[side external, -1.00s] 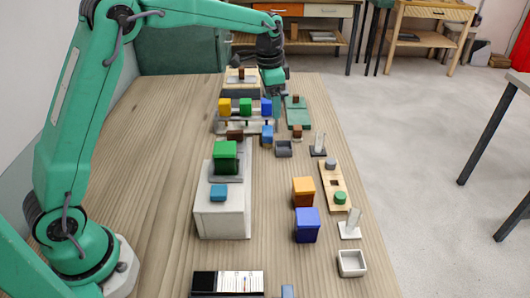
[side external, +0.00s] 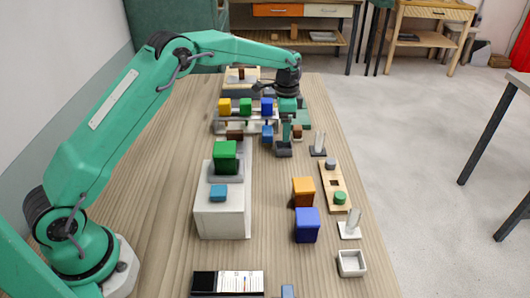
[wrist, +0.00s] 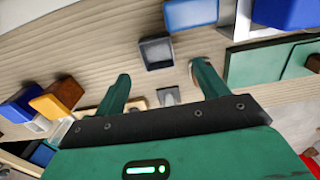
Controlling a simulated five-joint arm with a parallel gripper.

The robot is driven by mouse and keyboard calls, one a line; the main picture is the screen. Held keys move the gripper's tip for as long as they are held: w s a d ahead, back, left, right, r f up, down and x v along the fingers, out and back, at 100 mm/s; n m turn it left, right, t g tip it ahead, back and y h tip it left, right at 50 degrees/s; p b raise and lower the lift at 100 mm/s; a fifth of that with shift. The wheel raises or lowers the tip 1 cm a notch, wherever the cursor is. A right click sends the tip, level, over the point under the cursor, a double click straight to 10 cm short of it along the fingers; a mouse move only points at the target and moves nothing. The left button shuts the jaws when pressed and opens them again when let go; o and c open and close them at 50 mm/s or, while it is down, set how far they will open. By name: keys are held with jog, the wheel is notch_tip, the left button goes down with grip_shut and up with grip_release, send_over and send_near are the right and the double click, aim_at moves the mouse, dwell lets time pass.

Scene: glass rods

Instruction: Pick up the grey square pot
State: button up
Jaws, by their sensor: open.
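The grey square pot (side external: 284,153) is a small, dark, open-topped box standing on the wooden table, right of the small blue block. In the wrist view the grey pot (wrist: 154,55) lies just beyond my fingertips, between them sideways, and looks empty. My gripper (side external: 288,132) points down just above the pot and partly covers its back in the side view. In the wrist view my gripper (wrist: 160,73) is open, with nothing between its fingers. I cannot tell the exact height of the fingertips above the pot.
A rack with coloured blocks (side external: 246,107) stands behind the pot. A blue block (side external: 267,134) is close on its left, a clear upright piece on a base (side external: 318,146) on its right. A white box (side external: 222,213) and an orange block (side external: 303,188) stand nearer. The table's left side is clear.

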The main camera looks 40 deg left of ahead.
jog(key=shift+f, duration=0.75)
jog(key=shift+f, duration=0.1)
jog(key=shift+s+d+f, duration=0.1)
jog(key=shift+f, duration=1.15)
jog(key=shift+s+f, duration=0.1)
jog(key=shift+f, duration=1.15)
jog(key=c, duration=1.1)
